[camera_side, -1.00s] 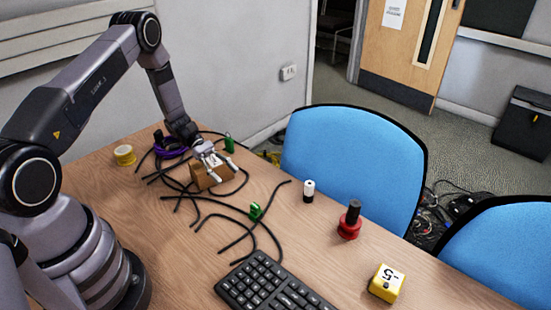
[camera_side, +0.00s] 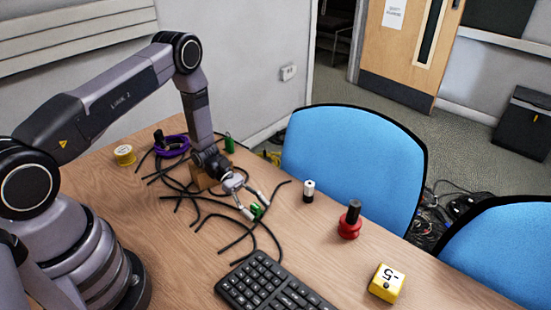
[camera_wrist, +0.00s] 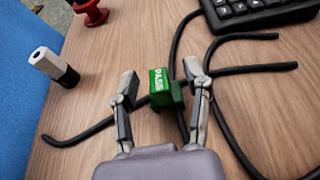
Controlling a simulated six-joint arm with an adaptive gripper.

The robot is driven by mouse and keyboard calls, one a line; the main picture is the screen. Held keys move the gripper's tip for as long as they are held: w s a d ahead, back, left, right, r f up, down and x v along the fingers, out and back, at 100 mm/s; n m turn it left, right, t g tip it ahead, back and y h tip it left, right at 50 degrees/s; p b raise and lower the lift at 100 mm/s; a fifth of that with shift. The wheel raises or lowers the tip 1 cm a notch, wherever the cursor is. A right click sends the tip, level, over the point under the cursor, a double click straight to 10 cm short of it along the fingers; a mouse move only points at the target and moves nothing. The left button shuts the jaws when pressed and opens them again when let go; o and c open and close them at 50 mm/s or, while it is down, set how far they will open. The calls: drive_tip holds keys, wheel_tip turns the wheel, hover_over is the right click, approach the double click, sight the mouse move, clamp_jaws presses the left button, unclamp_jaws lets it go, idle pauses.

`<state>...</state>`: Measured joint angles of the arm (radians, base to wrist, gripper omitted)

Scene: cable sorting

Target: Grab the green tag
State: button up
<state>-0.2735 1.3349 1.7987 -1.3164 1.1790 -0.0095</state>
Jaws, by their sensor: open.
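The green tag (camera_wrist: 160,88) sits on a black cable (camera_wrist: 180,45) on the wooden table, with pale lettering on it. In the wrist view it lies between the two open fingers of my gripper (camera_wrist: 161,92), with small gaps to both sides. In the side view the tag (camera_side: 257,210) shows between the fingertips of my gripper (camera_side: 256,208), partly hidden by them. I cannot tell the exact height of the fingertips over the table.
A keyboard (camera_side: 268,285) lies in front. A white and black cylinder (camera_side: 308,191), a red spool (camera_side: 348,223) and a yellow block (camera_side: 386,283) stand to the right. A wooden block (camera_side: 202,180), another green object (camera_side: 229,144) and several cables lie behind.

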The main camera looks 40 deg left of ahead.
clamp_jaws()
idle(0.3)
